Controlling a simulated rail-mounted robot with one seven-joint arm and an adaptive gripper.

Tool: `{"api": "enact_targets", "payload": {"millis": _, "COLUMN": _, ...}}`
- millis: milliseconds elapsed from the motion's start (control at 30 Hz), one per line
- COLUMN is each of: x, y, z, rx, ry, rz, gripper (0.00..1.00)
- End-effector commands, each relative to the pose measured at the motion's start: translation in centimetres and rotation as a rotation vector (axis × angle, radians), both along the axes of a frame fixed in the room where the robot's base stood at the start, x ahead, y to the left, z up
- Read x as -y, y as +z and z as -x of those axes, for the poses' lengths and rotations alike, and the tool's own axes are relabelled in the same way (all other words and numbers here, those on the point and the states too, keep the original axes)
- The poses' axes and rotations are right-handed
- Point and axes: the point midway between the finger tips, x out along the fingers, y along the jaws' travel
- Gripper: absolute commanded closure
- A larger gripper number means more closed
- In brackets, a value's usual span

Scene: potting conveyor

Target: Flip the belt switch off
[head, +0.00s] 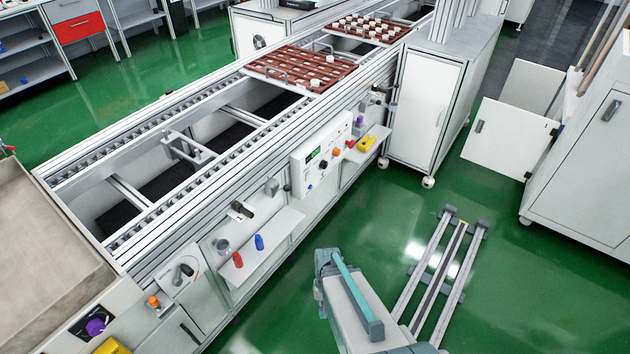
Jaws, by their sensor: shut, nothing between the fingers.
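I cannot tell for certain which control is the belt switch. A light plate with a dark rotary handle (185,270) is on the near side of the conveyor, at lower left. A purple knob on a black plate (95,326) is at the bottom left. My arm, grey with a teal stripe, shows at bottom centre, apart from these controls in the picture. My gripper is not seen.
The conveyor frame (190,207) runs diagonally, with brown trays (293,68) towards the far end. A small shelf (262,240) holds red and blue items. A yellow item (367,144) is beside the control box. A white cabinet (424,105) stands at right.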

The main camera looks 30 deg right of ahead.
Motion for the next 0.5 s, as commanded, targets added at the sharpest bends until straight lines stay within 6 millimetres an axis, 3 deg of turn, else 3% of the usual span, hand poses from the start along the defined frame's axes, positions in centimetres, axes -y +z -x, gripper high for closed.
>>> {"api": "enact_targets", "payload": {"millis": 33, "x": 1.2, "y": -0.3, "z": -2.1, "rx": 0.032, "ry": -0.061, "rz": -0.002, "gripper": 1.0}}
{"api": "enact_targets", "payload": {"millis": 267, "x": 6.2, "y": 1.9, "z": -10.1, "rx": 0.156, "ry": -0.388, "rz": -0.027, "gripper": 1.0}}
{"api": "enact_targets", "payload": {"millis": 500, "x": 12.7, "y": 6.1, "z": -17.8, "rx": 0.264, "ry": -0.797, "rz": -0.094, "gripper": 1.0}}
